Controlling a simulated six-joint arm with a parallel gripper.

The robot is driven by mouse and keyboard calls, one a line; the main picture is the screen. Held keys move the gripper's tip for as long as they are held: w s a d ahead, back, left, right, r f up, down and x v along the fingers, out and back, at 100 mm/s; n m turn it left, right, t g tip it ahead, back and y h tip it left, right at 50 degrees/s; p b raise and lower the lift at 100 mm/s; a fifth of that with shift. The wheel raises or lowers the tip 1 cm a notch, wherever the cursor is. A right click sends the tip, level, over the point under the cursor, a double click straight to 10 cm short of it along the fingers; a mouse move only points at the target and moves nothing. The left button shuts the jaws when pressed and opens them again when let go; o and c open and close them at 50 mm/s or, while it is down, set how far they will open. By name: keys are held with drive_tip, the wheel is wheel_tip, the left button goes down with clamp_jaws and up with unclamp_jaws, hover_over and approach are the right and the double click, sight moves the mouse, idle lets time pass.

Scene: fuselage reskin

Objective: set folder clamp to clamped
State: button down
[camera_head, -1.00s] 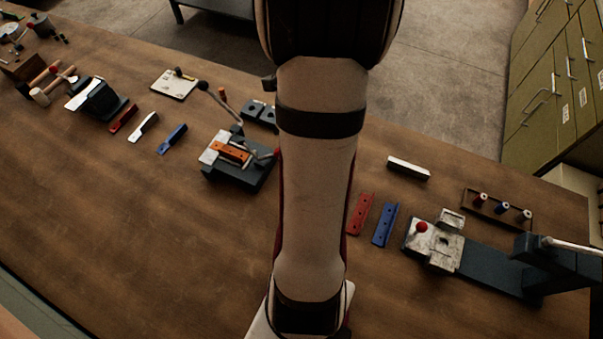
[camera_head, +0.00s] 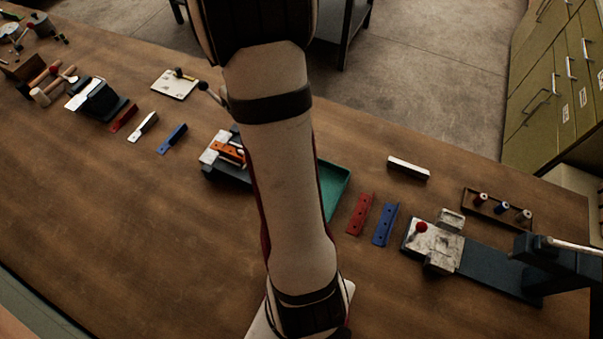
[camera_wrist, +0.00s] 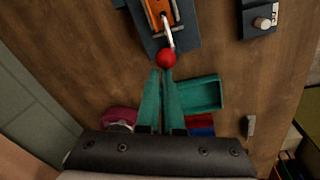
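The folder (camera_head: 212,171) stands left of my arm in the head view, with an orange piece (camera_head: 231,151) on it. My arm hides its right part. In the wrist view the folder (camera_wrist: 185,35) is at the top, with the orange piece (camera_wrist: 160,12), a pale clamp lever (camera_wrist: 168,32) and its red ball knob (camera_wrist: 167,57). My gripper (camera_wrist: 161,72) points at the red knob, its teal fingertips just below it in the picture. The fingers are close together, with only a narrow gap and nothing visible between them. Whether the tips touch the knob is unclear.
A green tray (camera_head: 333,190) lies right of my arm; it also shows in the wrist view (camera_wrist: 220,94). Red (camera_head: 360,214) and blue (camera_head: 385,224) strips lie beside it. A metal device with a red knob (camera_head: 421,227) stands farther right. The table's front left is clear.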

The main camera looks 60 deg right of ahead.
drive_tip(key=shift+w+d, duration=0.1)
drive_tip(key=shift+w, duration=0.75)
drive_tip(key=shift+w+r, duration=0.1)
drive_tip(key=w+r, duration=0.5)
drive_tip(key=r, duration=0.2)
drive_tip(key=shift+d+r, duration=0.15)
drive_tip(key=shift+d, duration=0.25)
drive_tip(key=s+a+r+n, duration=0.2)
drive_tip(key=a+n, duration=0.6)
drive_tip(key=a, duration=0.1)
drive_tip(key=s+a+r+n, duration=0.2)
drive_tip(key=a+n, duration=0.6)
drive_tip(key=a, duration=0.1)
drive_tip(key=s+a+f+n, duration=0.4)
drive_tip(key=s+a+n, duration=0.7)
drive_tip(key=n, duration=0.8)
drive_tip(key=shift+s+f, duration=0.15)
drive_tip(key=shift+s, duration=1.05)
